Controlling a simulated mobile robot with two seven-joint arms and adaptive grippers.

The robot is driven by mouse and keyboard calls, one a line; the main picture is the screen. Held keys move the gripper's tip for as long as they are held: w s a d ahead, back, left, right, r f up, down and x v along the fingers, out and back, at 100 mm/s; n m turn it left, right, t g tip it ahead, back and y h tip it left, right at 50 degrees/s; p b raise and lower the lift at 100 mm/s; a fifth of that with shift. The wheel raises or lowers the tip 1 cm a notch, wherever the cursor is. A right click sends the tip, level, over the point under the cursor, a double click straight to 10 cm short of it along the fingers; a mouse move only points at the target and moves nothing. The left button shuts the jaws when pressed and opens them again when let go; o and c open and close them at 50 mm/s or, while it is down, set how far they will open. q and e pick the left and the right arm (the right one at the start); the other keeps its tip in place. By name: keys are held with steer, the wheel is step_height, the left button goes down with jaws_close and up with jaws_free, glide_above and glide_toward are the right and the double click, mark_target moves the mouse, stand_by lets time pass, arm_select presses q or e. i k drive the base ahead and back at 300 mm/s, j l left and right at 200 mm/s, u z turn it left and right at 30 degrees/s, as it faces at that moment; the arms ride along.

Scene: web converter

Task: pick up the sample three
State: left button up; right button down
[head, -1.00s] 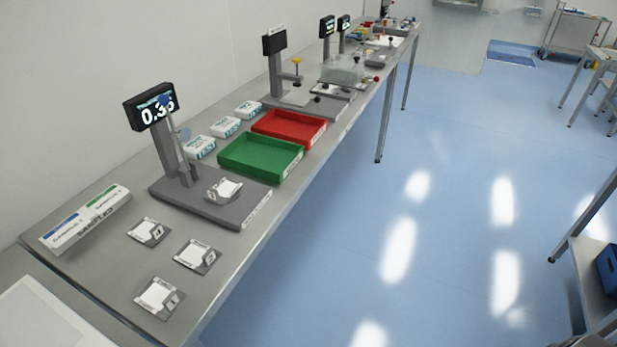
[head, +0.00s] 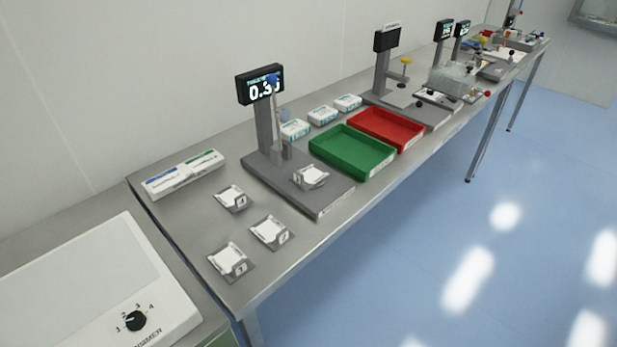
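Several small white samples on dark square plates are in the head view. One sample (head: 231,197) lies at the back left, one (head: 269,231) lies to its front right, and one (head: 229,260) lies nearest the front. Another sample (head: 309,176) sits on the grey base (head: 325,197) of the gauge stand with the lit display (head: 262,88). Each has a small number tag, too small to read surely, so I cannot tell which is sample three. Neither of my grippers is in view.
A green tray (head: 352,164) and a red tray (head: 405,140) stand right of the gauge, with small white boxes (head: 322,116) behind. A white two-part holder (head: 183,175) lies at the left. A dimmer box (head: 95,290) is at lower left. Bench front is clear.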

mark_target(310, 176)
steer(key=k+l, duration=0.2)
steer(key=k, duration=0.25)
steer(key=k+l, duration=0.2)
steer(key=k, duration=0.25)
